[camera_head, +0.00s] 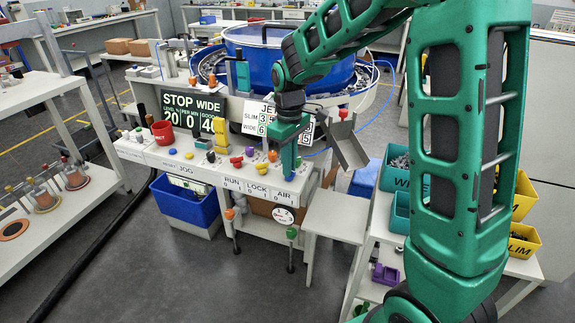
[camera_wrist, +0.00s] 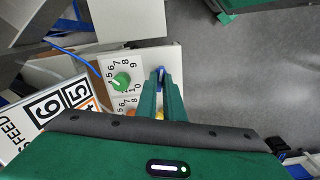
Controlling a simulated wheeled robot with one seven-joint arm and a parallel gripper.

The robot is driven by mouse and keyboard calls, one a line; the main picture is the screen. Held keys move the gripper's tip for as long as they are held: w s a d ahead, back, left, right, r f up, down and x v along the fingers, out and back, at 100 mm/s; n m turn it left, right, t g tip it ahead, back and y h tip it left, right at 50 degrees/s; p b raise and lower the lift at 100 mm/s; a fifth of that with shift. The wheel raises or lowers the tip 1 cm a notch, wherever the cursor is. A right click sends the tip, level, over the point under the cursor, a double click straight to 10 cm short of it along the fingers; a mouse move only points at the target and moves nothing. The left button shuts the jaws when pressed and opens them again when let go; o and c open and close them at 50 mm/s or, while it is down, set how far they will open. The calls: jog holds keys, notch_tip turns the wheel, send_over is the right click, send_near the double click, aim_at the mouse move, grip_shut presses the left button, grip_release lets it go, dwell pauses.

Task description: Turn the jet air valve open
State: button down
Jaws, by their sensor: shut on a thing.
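The jet air valve appears as a small blue handle (camera_wrist: 160,73) at the edge of the white panel in the wrist view. My gripper (camera_wrist: 161,82) has its two green fingers closed around it. In the head view my gripper (camera_head: 288,172) points down at the right end of the control bench, above the AIR label (camera_head: 283,195) with its 0 and 1 marks. The handle is mostly hidden there by the fingers, and I cannot tell its angle.
A green dial knob (camera_wrist: 121,82) sits just left of my fingers, with another dial partly hidden below it. Red, yellow and purple knobs line the bench beside them. A large blue bowl (camera_head: 290,65) stands behind. A metal chute (camera_head: 348,145) is close on the right.

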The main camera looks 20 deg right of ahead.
jog(key=m, duration=0.5)
jog(key=shift+w+r+m, duration=0.15)
jog(key=shift+w+m, duration=0.1)
jog(key=shift+m, duration=0.15)
dwell(0.4)
jog(key=c, duration=2)
grip_release()
jog(key=shift+o, duration=0.7)
jog(key=shift+s, duration=0.1)
notch_tip(320, 180, up, 10)
jog(key=shift+r, duration=0.25)
